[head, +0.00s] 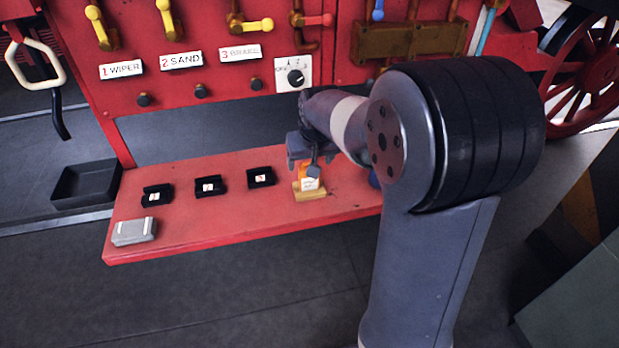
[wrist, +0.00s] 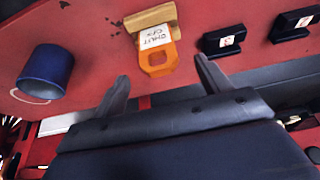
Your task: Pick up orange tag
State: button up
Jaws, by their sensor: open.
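The orange tag (wrist: 157,58) has a white label with dark lettering and a hole near its free end. It stands in a yellow-tan block (wrist: 151,16) on the red shelf. In the head view the tag (head: 309,178) is partly covered by my gripper, and the block (head: 310,193) sits below it. My gripper (wrist: 162,76) is open, with its two fingers apart on either side of the tag's free end in the wrist view. The fingers do not visibly touch the tag. In the head view my gripper (head: 303,158) is just above and behind the tag.
Several small black holders, such as one at the middle (head: 208,187), line the red shelf (head: 190,228). A grey box (head: 134,231) lies at its left. A blue cup (wrist: 45,72) stands beside the tag. The red panel with levers and a knob (head: 295,77) rises behind.

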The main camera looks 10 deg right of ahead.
jog(key=shift+x, duration=2.8)
jog(key=shift+s+d, duration=0.1)
jog(key=shift+s, duration=0.05)
jog(key=shift+c, duration=0.5)
jog(key=c, duration=1)
notch_tip(320, 180, up, 10)
